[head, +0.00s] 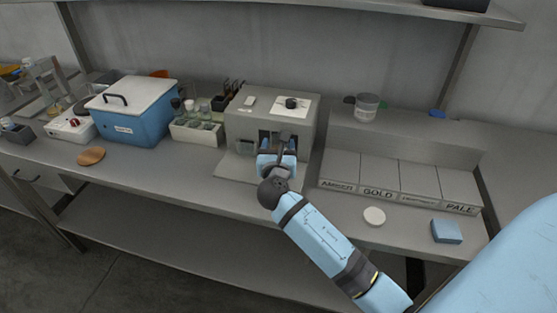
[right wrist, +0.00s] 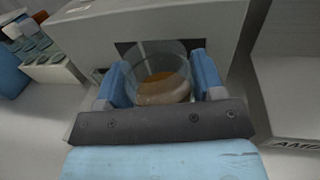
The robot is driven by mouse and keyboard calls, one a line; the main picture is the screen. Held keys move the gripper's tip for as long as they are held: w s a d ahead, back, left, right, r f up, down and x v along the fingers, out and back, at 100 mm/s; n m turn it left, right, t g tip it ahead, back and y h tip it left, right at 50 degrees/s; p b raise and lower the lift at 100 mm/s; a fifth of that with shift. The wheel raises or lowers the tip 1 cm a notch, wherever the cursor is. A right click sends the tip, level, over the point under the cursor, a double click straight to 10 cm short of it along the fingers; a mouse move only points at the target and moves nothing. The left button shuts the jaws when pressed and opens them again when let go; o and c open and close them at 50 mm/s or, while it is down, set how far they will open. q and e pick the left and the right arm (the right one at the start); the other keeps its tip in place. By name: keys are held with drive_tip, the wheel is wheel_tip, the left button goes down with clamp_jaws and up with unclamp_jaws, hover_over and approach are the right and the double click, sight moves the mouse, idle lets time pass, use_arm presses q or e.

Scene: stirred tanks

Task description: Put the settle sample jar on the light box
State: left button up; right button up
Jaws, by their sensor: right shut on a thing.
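My right gripper (head: 277,158) is at the front opening of a grey box (head: 245,120) with a dark knob on top. In the right wrist view it is shut on a clear glass jar (right wrist: 161,88) with cloudy, brownish-amber contents. The jar looks upright between the two blue fingers, at the dark opening of the grey box (right wrist: 150,20). I cannot tell whether its base touches anything. In the head view the jar is mostly hidden by the gripper. A panel stand (head: 400,178) has pale panels above labels including AMBER, GOLD and PALE; I cannot tell which unit is the light box. My left gripper is not in view.
A rack of bottles (head: 197,131) and a blue lidded tank (head: 140,120) stand left of the grey box. A white lid (head: 374,216) and a blue block (head: 446,231) lie near the front right edge. A tub (head: 366,107) stands behind the panels.

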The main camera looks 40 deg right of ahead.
wheel_tip(320, 180, down, 4)
drive_tip(key=shift+r+b, duration=0.1)
drive_tip(key=shift+b, duration=0.25)
drive_tip(key=shift+f, duration=0.2)
drive_tip(key=o, duration=1.1)
drive_tip(key=shift+r, duration=0.1)
